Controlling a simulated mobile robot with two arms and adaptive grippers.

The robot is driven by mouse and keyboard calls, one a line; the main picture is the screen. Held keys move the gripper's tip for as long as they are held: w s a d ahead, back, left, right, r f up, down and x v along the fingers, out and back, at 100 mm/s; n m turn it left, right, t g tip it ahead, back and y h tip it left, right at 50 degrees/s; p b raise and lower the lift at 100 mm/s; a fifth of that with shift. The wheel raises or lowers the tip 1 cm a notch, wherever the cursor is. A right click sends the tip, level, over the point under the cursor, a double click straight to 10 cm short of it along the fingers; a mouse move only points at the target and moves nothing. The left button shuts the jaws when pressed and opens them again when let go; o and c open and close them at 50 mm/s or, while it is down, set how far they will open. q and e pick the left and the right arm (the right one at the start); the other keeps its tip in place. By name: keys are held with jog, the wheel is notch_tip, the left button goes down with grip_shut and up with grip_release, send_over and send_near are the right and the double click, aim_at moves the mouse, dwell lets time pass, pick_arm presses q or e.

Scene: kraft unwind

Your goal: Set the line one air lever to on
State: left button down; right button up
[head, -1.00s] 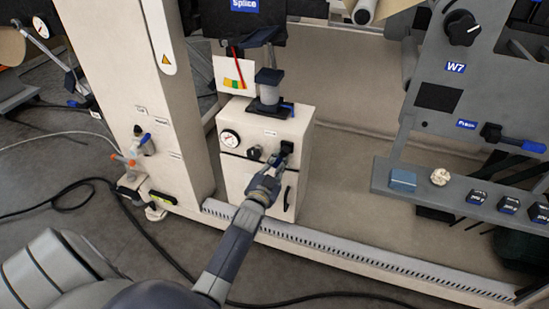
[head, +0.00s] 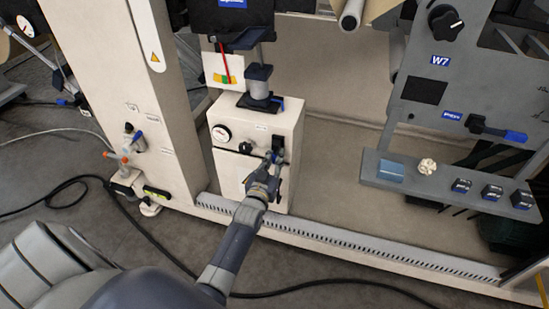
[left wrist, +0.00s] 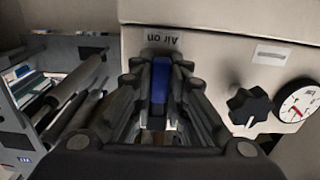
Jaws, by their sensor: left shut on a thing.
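The air lever (left wrist: 160,82) has a blue handle and sits on the front of a cream cabinet. In the left wrist view a label reading "Air on" (left wrist: 162,40) appears upside down just beyond its end. My left gripper (left wrist: 161,90) is shut on the lever, with a finger on each side of the blue handle. In the head view my left gripper (head: 271,160) is at the upper right of the cabinet front and hides most of the lever. My right gripper is not in view.
The cream cabinet (head: 235,172) also carries a pressure gauge (head: 221,133) and a black knob (head: 245,148) left of the lever. A post (head: 120,90) with small valves stands to the left. A grey panel and shelf (head: 405,182) are on the right.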

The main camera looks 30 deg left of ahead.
pick_arm(q)
jog(key=shift+d, duration=0.1)
jog(key=c, duration=1.8)
grip_release()
jog(key=shift+c, duration=0.2)
jog(key=v, duration=1.2)
jog(key=shift+f, duration=0.15)
